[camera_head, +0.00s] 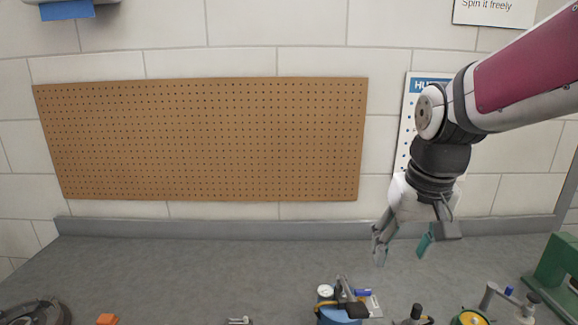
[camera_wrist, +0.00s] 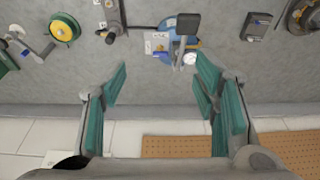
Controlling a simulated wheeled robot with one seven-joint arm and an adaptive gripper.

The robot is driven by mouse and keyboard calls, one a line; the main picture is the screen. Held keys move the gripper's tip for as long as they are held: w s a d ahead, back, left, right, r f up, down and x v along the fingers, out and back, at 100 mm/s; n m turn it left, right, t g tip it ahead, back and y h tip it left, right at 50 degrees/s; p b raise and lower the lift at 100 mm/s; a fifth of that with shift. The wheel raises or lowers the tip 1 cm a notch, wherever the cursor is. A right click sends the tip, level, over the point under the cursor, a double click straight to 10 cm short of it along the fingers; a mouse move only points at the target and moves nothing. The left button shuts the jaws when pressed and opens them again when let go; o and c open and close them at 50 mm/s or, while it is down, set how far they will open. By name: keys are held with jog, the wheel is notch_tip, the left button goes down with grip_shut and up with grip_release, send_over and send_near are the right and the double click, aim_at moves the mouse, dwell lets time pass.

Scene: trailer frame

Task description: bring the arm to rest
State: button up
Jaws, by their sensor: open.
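My gripper (camera_head: 403,248) hangs from my arm at the right of the head view, pointing down above the grey bench. Its two teal-padded fingers are spread apart with nothing between them. In the wrist view the open fingers (camera_wrist: 160,88) show at left and right, with bare bench between them. My arm comes in from the upper right of the head view, with a maroon link and a dark wrist. The gripper is apart from everything on the bench.
The grey bench (camera_head: 200,265) is clear at its back. Along its front stand a blue round device (camera_head: 338,312), a yellow-and-green reel (camera_head: 470,317), an orange block (camera_head: 107,319) and a green machine (camera_head: 556,272) at right. A brown pegboard (camera_head: 205,140) hangs on the wall behind.

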jog(key=s+r+t, duration=0.2)
jog(key=s+t, duration=0.1)
jog(key=s, duration=1.2)
jog(key=shift+s+r, duration=0.2)
jog(key=shift+s, duration=0.05)
